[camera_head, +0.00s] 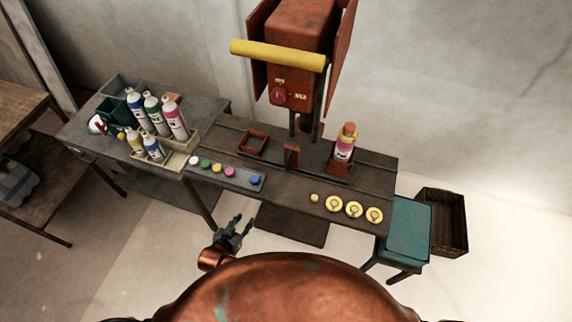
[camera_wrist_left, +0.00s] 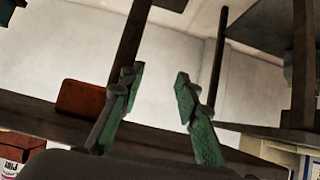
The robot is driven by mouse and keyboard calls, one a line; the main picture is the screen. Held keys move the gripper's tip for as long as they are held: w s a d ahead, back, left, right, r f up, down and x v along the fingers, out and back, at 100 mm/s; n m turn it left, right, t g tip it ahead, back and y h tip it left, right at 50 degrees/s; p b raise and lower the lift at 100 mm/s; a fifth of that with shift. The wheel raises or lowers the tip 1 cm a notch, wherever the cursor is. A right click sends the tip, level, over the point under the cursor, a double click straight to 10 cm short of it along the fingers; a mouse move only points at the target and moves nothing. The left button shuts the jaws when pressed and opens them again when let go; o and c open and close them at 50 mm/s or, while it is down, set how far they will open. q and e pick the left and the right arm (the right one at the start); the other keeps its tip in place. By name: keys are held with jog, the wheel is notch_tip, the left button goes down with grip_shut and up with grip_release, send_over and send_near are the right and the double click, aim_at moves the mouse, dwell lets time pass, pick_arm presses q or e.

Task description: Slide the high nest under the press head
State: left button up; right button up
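The press head (camera_head: 301,28) is a rusty red box with a yellow bar across its front, above the back of the dark table. Two red nests are on the table: an empty square frame (camera_head: 253,142) left of the press, and one (camera_head: 339,168) on the right holding an orange-capped bottle (camera_head: 344,146). I cannot tell for sure which is the high nest. A small red upright piece (camera_head: 291,156) stands between them. My left gripper (camera_head: 241,228) is in front of the table, apart from both nests. The left wrist view shows its green fingers (camera_wrist_left: 158,85) open and empty. My right gripper is out of view.
Coloured buttons (camera_head: 225,171) and several yellow discs (camera_head: 353,208) line the table's front. A side table on the left carries several bottles (camera_head: 153,112) and a cream tray (camera_head: 181,158). A teal stool (camera_head: 408,229) and dark crate (camera_head: 442,220) stand right.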

pick_arm(q)
jog(key=w+d+r, duration=0.1)
jog(key=r, duration=0.3)
jog(key=w+d+r+t+h, duration=0.1)
jog(key=r, duration=0.4)
jog(key=w+d+r+t+b, duration=0.1)
jog(key=r, duration=0.3)
jog(key=shift+d+r+m+h, duration=0.15)
jog(key=shift+d+m+h, duration=0.15)
jog(key=shift+d+m, duration=0.1)
jog(key=m+t+h, duration=0.2)
jog(key=t+h, duration=0.2)
send_near(286, 165)
jog(key=x, duration=0.9)
jog(key=shift+w+d, duration=0.1)
jog(key=shift+d, duration=0.05)
jog(key=shift+x, duration=0.85)
grip_shut()
